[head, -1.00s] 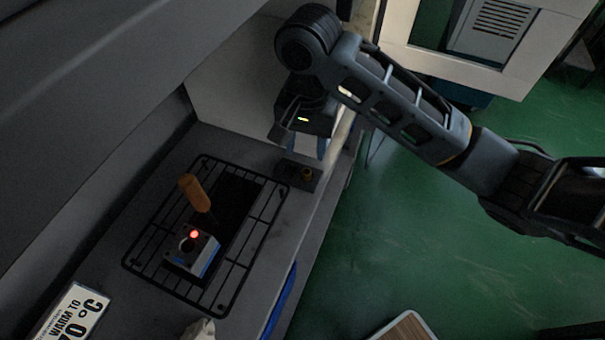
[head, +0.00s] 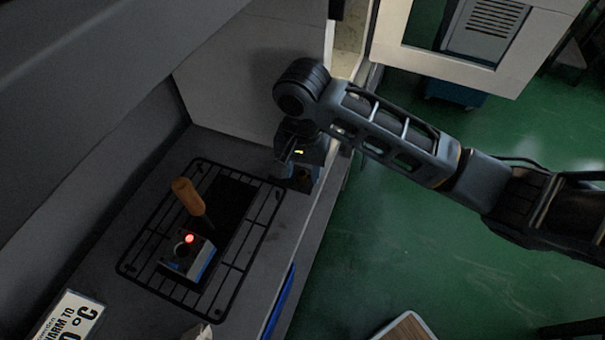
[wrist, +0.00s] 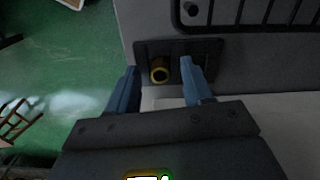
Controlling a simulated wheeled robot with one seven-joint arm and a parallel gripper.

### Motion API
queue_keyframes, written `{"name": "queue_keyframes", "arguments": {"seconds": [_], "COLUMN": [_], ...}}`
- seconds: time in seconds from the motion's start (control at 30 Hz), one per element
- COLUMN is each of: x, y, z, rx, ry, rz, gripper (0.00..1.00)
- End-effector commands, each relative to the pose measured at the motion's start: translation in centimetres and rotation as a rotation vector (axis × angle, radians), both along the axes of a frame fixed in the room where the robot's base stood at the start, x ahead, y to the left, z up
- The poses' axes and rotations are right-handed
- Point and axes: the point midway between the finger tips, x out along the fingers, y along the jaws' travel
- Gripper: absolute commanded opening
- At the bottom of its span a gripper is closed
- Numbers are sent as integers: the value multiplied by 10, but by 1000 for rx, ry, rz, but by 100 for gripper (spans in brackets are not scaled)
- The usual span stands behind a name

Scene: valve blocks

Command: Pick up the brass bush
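The brass bush (wrist: 160,72) is a short golden ring standing on a dark plate (wrist: 181,48) in the wrist view. In the head view the bush (head: 304,174) is mostly hidden behind my gripper. My gripper (wrist: 160,72) is open, with its two blue fingers on either side of the bush in the picture. In the head view my gripper (head: 306,175) points down at the plate by the bench edge. I cannot tell whether the fingers touch the bush.
A black wire rack (head: 263,232) lies on the grey bench left of my gripper. On it stand a box with a red light (head: 190,256) and an orange-handled tool (head: 188,196). A warning sign (head: 66,318) lies front left. Green floor is open to the right.

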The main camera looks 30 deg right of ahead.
Motion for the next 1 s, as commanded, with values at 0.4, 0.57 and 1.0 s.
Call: {"name": "queue_keyframes", "arguments": {"seconds": [0.4,0.57,1.0], "x": [0,0,-2], "y": [0,0,2], "z": [0,0,5], "rx": [0,0,2], "ry": [0,0,-1], "rz": [0,0,0], "gripper": [10,0,0]}}
